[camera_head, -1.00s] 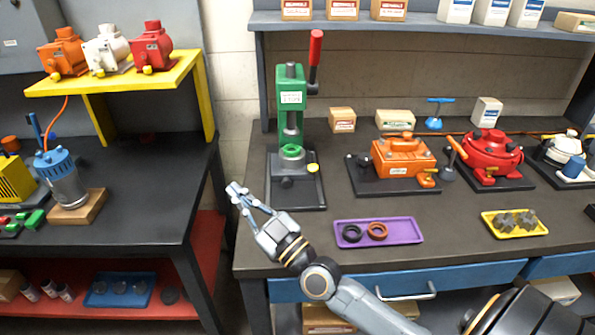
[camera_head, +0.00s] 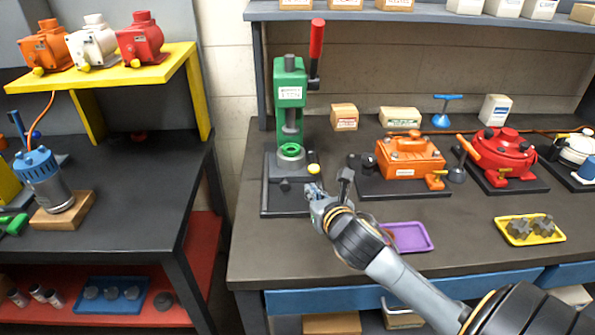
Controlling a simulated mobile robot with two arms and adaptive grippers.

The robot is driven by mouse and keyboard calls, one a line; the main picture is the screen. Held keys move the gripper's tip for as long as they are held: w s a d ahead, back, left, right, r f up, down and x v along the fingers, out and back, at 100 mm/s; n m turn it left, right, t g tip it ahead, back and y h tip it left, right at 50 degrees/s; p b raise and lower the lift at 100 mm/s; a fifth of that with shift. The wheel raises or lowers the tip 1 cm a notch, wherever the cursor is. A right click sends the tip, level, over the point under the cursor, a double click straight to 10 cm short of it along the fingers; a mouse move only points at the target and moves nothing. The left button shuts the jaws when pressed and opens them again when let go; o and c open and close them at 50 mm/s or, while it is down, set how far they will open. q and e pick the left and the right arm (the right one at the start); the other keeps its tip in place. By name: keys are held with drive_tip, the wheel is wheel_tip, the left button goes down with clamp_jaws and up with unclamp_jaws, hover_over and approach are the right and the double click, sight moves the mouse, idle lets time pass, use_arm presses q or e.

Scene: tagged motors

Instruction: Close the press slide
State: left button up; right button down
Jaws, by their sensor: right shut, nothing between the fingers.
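The green press (camera_head: 290,82) with a red-gripped lever (camera_head: 317,40) stands upright at the back left of the workbench. Its slide area is a dark base plate (camera_head: 275,198) carrying a green ring-shaped seat (camera_head: 291,156) under the ram and a yellow knob (camera_head: 313,169) at the right. My right gripper (camera_head: 312,188) is shut and empty, at the right front of the press base, just below the yellow knob in the picture. I cannot tell whether it touches the base or knob. My left gripper is not in view.
An orange clamped unit (camera_head: 410,157) and a red round unit (camera_head: 500,152) stand right of the press. My right arm partly covers the purple tray (camera_head: 410,237). A yellow tray (camera_head: 530,229) holds grey parts. The bench's front left is clear.

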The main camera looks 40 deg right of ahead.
sight(297, 162)
drive_tip(key=x, duration=0.7)
drive_tip(key=r+p+x, duration=0.1)
drive_tip(key=x, duration=0.3)
drive_tip(key=shift+w, duration=0.4)
drive_tip(key=shift+w+d, duration=0.1)
drive_tip(key=shift+w+d+r+p, duration=0.15)
drive_tip(key=shift+w+p, duration=0.15)
drive_tip(key=shift+p, duration=0.1)
drive_tip(key=shift+w+d+p, duration=0.45)
drive_tip(key=shift+w+d, duration=0.1)
drive_tip(key=shift+w, duration=0.2)
drive_tip(key=shift+w+d, duration=0.2)
drive_tip(key=shift+r, duration=0.1)
